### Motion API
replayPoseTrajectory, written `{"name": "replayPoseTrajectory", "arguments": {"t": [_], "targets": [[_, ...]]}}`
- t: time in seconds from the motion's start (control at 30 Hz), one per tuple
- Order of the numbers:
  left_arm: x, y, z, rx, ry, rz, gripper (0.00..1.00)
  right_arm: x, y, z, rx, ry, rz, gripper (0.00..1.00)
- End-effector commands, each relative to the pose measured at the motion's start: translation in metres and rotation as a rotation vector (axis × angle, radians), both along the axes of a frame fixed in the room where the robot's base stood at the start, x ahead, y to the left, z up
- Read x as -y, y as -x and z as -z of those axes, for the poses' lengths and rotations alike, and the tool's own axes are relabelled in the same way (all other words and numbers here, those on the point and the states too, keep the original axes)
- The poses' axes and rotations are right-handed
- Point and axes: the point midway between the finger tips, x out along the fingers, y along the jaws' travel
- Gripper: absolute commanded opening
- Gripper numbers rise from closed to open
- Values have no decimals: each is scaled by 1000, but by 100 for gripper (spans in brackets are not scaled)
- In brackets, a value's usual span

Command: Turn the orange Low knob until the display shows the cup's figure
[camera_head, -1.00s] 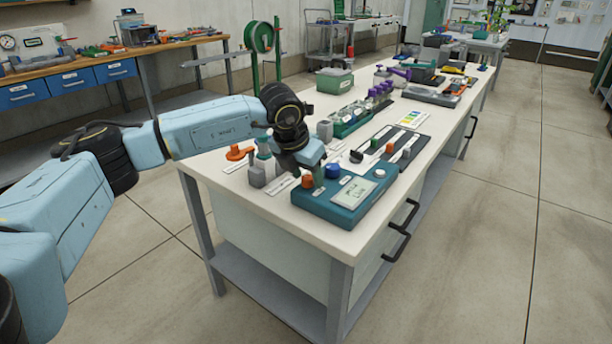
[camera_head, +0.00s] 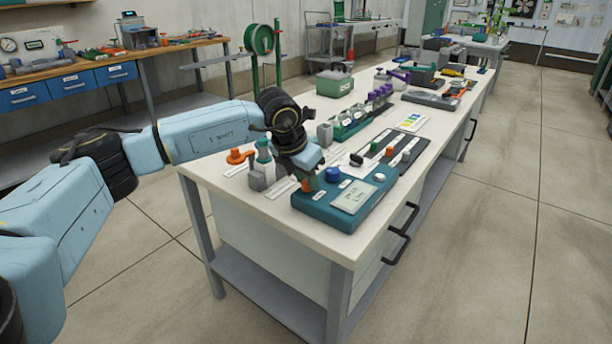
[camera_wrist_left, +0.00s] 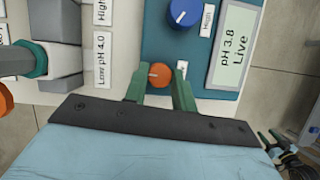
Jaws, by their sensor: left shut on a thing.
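The teal meter box (camera_head: 322,212) sits at the near end of the white bench. My left gripper (camera_wrist_left: 160,84) points down at it, its green fingers shut on the orange knob (camera_wrist_left: 160,74), one finger on each side. In the head view the orange knob (camera_head: 307,186) is partly hidden by the gripper. The display (camera_wrist_left: 233,48) reads "pH 3.8 Live" in the wrist view. A blue knob (camera_wrist_left: 184,13) is beside a "High" label. A label (camera_wrist_left: 103,60) reading "Low pH 4.0" lies on the bench left of the meter. My right gripper is out of view.
A grey-and-teal item (camera_wrist_left: 30,60) and another orange part (camera_wrist_left: 4,100) are left of the meter in the wrist view. A dark tray (camera_head: 402,150) with small blocks lies behind the meter. The bench's front edge is close to the meter.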

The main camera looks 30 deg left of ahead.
Motion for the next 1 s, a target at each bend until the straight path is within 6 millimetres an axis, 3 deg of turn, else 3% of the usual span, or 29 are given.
{"name": "replayPoseTrajectory", "arguments": {"t": [0.6,1.0], "targets": [[-3,-1,-2,0,1,453,3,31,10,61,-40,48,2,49],[-3,-2,-1,0,0,590,3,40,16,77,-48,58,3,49]]}}
